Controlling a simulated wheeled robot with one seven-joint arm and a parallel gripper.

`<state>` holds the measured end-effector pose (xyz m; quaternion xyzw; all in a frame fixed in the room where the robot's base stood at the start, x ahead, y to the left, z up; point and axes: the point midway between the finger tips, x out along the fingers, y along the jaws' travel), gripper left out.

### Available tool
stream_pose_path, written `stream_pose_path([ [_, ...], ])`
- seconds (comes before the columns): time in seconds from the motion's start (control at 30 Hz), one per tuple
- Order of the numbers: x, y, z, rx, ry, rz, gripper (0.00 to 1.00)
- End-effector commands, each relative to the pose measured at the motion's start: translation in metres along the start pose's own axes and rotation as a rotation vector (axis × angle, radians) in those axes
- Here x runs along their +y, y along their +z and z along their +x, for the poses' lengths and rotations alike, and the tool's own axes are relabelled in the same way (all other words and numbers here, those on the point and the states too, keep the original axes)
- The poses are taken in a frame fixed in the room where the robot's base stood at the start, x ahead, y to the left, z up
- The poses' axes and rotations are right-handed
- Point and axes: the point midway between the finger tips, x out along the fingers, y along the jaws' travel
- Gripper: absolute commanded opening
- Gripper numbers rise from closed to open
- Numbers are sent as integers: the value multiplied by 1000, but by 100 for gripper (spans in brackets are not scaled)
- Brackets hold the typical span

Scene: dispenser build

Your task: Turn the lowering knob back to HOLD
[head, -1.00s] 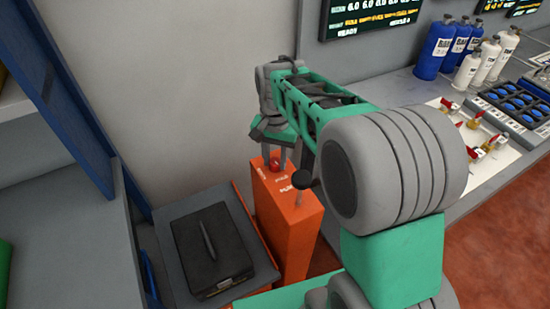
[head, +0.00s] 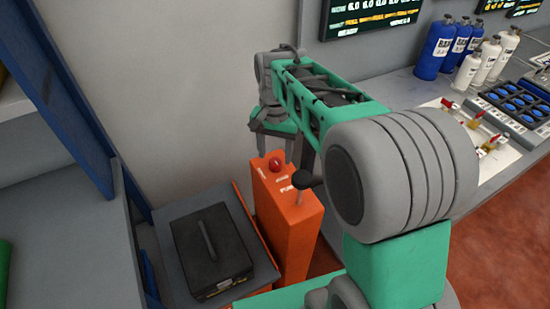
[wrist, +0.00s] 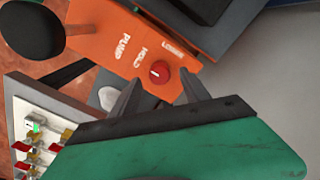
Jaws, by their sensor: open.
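The red lowering knob (head: 275,163) sits on top of the orange unit (head: 297,222) near its far end. In the wrist view the knob (wrist: 160,72) shows whole, with a small light mark on its face. The words PUMP, HOLD and LOWER are printed on the orange top beside it. HOLD is nearest on the left side; I cannot tell surely which word the mark points to. My gripper (head: 272,150) is open and empty just above the knob. In the wrist view its two fingertips (wrist: 159,82) stand apart either side of the knob, not touching it.
A black-knobbed lever (head: 310,181) rises from the orange unit's near end. A black case (head: 211,250) lies on a grey platform to the left. A bench with bottles (head: 434,50) and red-handled valves (head: 487,142) is on the right. The wall stands close behind.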

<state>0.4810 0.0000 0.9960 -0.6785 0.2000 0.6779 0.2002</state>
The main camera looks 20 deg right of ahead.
Motion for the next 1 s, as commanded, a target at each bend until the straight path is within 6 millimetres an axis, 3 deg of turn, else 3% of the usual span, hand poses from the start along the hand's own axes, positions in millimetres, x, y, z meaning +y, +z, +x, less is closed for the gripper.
stream_pose_path([
  [0.1,-1,-1,-25,4,-2,0,54],
  [0.27,0,0,-48,1,-1,0,54],
  [0.73,0,0,-56,0,0,0,54],
  [1.0,0,0,-109,-1,0,0,54],
])
